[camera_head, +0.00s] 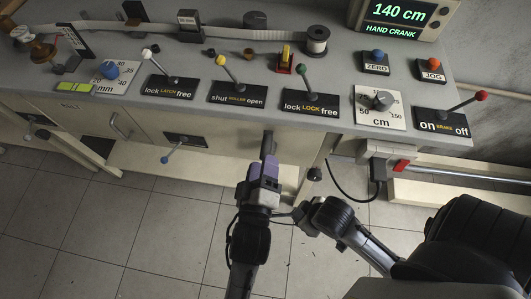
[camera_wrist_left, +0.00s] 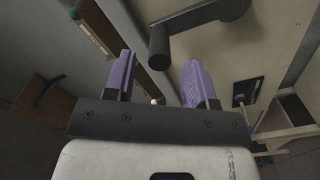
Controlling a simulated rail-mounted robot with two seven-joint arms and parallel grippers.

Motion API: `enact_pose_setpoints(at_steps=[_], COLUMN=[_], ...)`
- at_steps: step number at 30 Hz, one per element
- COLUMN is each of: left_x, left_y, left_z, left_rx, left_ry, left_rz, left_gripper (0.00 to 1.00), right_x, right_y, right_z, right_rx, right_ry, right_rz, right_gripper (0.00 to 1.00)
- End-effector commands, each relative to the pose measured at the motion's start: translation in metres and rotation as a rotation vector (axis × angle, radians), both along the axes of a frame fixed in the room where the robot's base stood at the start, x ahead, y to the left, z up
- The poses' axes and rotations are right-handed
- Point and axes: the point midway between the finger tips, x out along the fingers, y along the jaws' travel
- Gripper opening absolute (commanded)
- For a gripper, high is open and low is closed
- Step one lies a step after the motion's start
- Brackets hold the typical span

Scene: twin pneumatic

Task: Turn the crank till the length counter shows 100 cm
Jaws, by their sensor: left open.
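The length counter (camera_head: 400,16) at the top right of the head view reads 140 cm, with HAND CRANK lit below. The crank (camera_head: 267,142) is a dark arm at the bench front, partly hidden by my left gripper (camera_head: 264,172), which has purple fingers. In the left wrist view the crank arm (camera_wrist_left: 200,17) ends in a dark round handle (camera_wrist_left: 160,46). This handle lies just beyond and between the open fingers of my left gripper (camera_wrist_left: 158,82). I cannot tell whether they touch it.
The bench top (camera_head: 215,112) carries several levers, a ZERO button (camera_head: 376,62), a JOG button (camera_head: 431,69), a cm dial (camera_head: 380,104) and a tape reel (camera_head: 316,42). A red switch (camera_head: 401,165) and a cable sit below at the right. Tiled floor lies open in front.

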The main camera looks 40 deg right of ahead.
Motion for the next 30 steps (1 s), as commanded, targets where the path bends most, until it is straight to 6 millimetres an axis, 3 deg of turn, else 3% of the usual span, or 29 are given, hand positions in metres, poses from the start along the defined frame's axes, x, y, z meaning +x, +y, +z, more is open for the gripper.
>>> enact_pose_setpoints(at_steps=[9,22,30], left_x=[0.021,0.024,0.024], left_y=[-0.027,-0.031,-0.031], left_z=[-0.001,0.0,0.0], left_rx=[0.0,0.0,0.0], left_ry=[-0.001,0.0,0.0], left_rz=[-0.001,0.0,0.0], left_gripper=[0.51,0.51,0.27], right_x=[0.0,0.0,0.0], right_y=[0.0,0.0,0.0], right_z=[-0.014,-0.016,-0.016], right_rx=[0.0,0.0,0.001], right_ry=[0.0,0.001,0.001], right_rz=[0.001,0.0,0.0], right_gripper=[0.43,0.43,0.43])
